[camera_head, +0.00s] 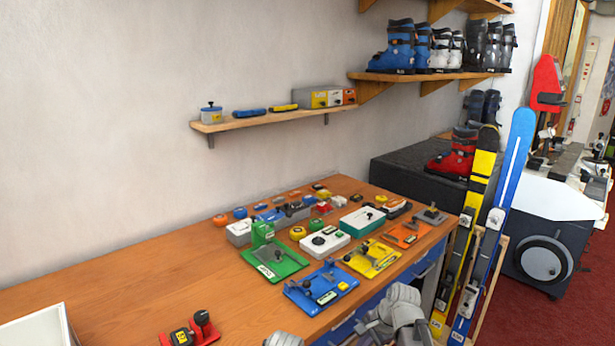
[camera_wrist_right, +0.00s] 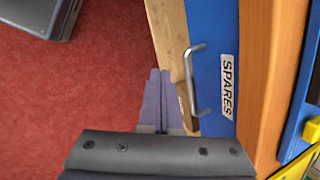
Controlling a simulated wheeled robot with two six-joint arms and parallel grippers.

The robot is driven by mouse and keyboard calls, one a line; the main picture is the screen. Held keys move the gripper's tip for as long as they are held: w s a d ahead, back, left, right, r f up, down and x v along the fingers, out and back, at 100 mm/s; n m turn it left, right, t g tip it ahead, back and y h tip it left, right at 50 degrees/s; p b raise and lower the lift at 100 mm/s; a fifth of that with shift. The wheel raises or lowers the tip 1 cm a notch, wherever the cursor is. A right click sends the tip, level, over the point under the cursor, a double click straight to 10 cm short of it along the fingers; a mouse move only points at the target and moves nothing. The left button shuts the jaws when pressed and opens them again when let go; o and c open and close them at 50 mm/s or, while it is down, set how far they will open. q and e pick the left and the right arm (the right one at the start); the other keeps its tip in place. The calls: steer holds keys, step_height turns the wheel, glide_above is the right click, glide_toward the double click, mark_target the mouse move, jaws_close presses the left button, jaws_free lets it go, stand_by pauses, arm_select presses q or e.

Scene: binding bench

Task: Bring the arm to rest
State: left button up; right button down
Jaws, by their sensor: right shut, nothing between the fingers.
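My right gripper (camera_wrist_right: 163,103) is in the right wrist view, its two purple-grey fingers shut together with nothing between them. It points down past the front of the bench, over the red floor. The blue drawer front with a "SPARES" label (camera_wrist_right: 229,85) and a metal handle (camera_wrist_right: 195,80) is just right of the fingers. In the head view, grey links of my arm (camera_head: 395,318) show at the bottom, in front of the bench edge; the fingers cannot be made out there. My left gripper is in neither view.
The wooden bench (camera_head: 150,275) holds several binding jigs, such as a green one (camera_head: 275,265) and a blue one (camera_head: 322,290). A white tray (camera_head: 40,328) lies at the front left. Yellow-black skis (camera_head: 465,230) and blue skis (camera_head: 505,190) stand at the bench's right end. Red carpet lies clear below.

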steer(key=s+a+f+n+g+h, duration=0.1)
steer(key=s+a+n+h, duration=0.25)
steer(key=s+n, duration=0.45)
steer(key=s+a+f+n+g+h, duration=0.1)
steer(key=s+a+n+h, duration=0.1)
steer(key=s+a+n, duration=0.5)
step_height(320, 180, up, 13)
steer(key=s+d+n+p, duration=0.1)
steer(key=p, duration=1.1)
steer(key=shift+s+d+f+n, duration=0.15)
steer(key=shift+s+d+n, duration=0.15)
steer(key=shift+d+n, duration=0.1)
